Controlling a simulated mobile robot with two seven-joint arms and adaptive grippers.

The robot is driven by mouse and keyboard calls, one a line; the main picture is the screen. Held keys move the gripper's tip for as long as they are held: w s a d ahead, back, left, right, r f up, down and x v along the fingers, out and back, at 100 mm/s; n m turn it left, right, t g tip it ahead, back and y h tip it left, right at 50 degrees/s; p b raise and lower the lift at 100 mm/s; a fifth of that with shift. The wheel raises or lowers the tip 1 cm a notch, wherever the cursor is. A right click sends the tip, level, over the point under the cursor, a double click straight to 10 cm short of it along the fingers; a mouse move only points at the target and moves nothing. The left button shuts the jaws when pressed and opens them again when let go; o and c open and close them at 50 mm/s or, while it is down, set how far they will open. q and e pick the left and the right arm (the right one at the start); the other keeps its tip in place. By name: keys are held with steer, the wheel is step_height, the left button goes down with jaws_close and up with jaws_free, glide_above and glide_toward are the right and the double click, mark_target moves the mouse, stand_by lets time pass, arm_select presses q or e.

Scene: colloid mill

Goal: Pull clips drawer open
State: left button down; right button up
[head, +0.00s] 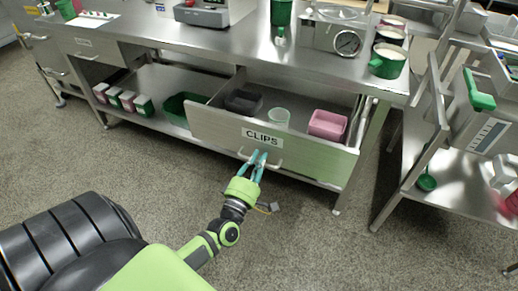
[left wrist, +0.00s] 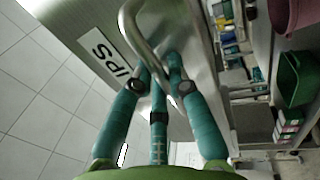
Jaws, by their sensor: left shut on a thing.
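The clips drawer (head: 310,154) is a steel drawer under the bench, pulled out, with a "CLIPS" label on its front. Its bar handle (head: 273,165) sits just below the label. My left gripper (head: 256,160) is at the handle with its teal fingers shut around it. In the left wrist view the handle (left wrist: 133,22) passes between the fingers of the gripper (left wrist: 160,75), and part of the label (left wrist: 112,58) shows. Inside the drawer are a dark grey bin (head: 243,101), a clear cup (head: 279,117) and a pink bin (head: 327,124). My right gripper is not in view.
A lower shelf holds a green tray (head: 176,108) and several small boxes (head: 127,100). A steel cart (head: 470,170) stands right. The floor before the drawer is clear.

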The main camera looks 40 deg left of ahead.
arm_select(q)
steer(key=c, duration=1.5)
jaws_free()
steer(key=shift+o, duration=0.2)
steer(key=shift+s, duration=0.1)
steer(key=v, duration=1.2)
